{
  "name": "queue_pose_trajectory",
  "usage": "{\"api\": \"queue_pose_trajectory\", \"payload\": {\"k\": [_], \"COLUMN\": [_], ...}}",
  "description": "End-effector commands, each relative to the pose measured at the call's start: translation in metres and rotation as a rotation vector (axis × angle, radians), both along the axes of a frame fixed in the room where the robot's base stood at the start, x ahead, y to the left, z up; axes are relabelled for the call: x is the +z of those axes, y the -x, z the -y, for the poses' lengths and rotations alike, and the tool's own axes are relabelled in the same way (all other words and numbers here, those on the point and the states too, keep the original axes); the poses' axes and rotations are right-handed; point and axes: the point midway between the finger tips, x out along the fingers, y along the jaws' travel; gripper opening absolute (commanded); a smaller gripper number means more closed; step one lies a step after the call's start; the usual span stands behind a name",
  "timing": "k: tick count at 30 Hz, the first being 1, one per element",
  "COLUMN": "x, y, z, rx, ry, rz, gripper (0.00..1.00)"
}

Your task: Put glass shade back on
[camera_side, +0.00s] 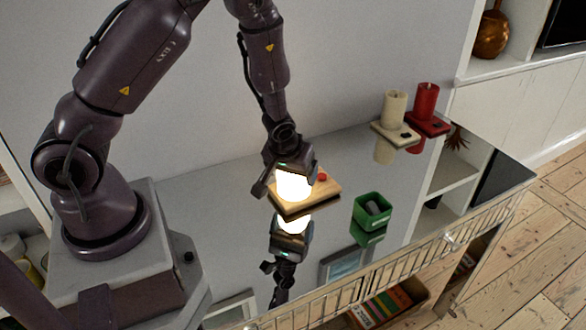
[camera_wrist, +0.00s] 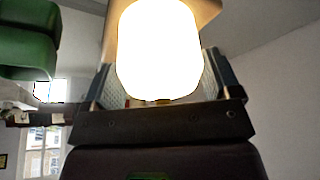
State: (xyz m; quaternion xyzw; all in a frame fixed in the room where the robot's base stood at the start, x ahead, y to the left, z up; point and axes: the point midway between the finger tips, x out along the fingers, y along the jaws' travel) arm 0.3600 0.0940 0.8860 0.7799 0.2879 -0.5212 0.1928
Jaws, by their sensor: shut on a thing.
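A glowing white glass shade (camera_side: 293,187) is at a wooden lamp base (camera_side: 318,190) with a red button (camera_side: 322,177), on the mirror-like tabletop. My gripper (camera_side: 290,178) comes down from above and is shut on the shade. In the wrist view, the bright shade (camera_wrist: 159,50) sits between the two fingers of my gripper (camera_wrist: 160,85), with part of the wooden base (camera_wrist: 207,12) behind it. The glare hides where the shade meets the base, so I cannot tell whether it is seated.
A green box (camera_side: 371,215) with dark items inside stands to the right of the lamp. A cream candle-shaped lamp (camera_side: 393,108) and a red one (camera_side: 426,102) stand at the back right. A wire rail (camera_side: 400,265) runs along the front edge. The glossy top (camera_side: 225,200) left of the lamp is clear.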

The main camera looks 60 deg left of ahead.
Motion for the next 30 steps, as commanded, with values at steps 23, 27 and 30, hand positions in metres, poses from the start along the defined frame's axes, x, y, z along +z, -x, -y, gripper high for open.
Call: {"api": "queue_pose_trajectory", "payload": {"k": [23, 27, 30], "x": [0.004, 0.015, 0.023], "y": [-0.001, -0.001, 0.0], "z": [0.0, 0.0, 0.0], "rx": [0.0, 0.001, 0.001], "ry": [-0.001, -0.001, 0.0], "rz": [0.002, 0.003, 0.003], "gripper": [1.0, 1.0, 1.0]}}
